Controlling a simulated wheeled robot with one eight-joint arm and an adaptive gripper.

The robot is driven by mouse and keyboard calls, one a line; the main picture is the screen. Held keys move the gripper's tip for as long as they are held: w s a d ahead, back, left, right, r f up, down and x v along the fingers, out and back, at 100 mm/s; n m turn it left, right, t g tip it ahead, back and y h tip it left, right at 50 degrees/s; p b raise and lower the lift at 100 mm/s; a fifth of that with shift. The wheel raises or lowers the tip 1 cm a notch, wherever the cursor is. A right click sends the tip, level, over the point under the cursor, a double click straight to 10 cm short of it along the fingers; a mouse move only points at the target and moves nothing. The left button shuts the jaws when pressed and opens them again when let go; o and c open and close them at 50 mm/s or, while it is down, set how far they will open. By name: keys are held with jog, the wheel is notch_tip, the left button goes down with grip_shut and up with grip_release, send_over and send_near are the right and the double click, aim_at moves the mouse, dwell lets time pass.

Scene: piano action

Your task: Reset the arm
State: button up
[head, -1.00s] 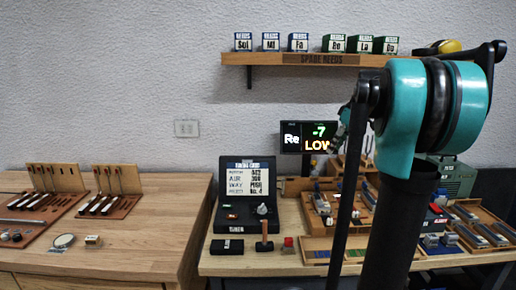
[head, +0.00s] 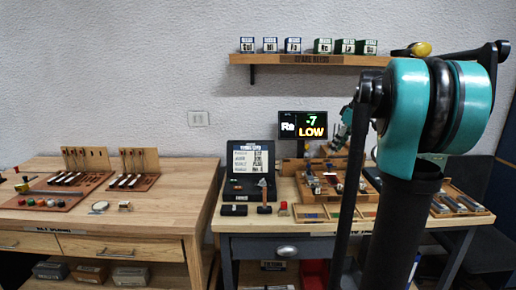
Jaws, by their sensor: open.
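My arm stands large at the right of the head view, with a teal joint on a dark post. The far end of my arm, with my gripper (head: 338,140), shows small behind a dark link, just right of the lit monitor (head: 303,125). It is above the right bench and appears clear of the things on it. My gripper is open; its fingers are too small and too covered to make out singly. I see nothing held in it.
The right bench (head: 300,226) carries a laptop-like case (head: 250,165), a hammer (head: 264,197) and wooden trays (head: 328,213). A shelf (head: 300,59) with several reed boxes hangs above.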

jog(key=s+a+f+m+h, duration=0.1)
jog(key=s+a+f+m, duration=0.2)
jog(key=s+f, duration=0.6)
jog(key=s+a+f+m+h, duration=0.1)
jog(key=s+a+f+m, duration=0.2)
jog(key=s+f, duration=0.7)
jog(key=s+a+f+m+t+h, duration=0.1)
jog(key=s+a+f+m, duration=0.2)
jog(key=s+f, duration=0.6)
notch_tip(320, 180, down, 3)
jog(key=shift+s+a, duration=0.35)
jog(key=shift+a, duration=0.2)
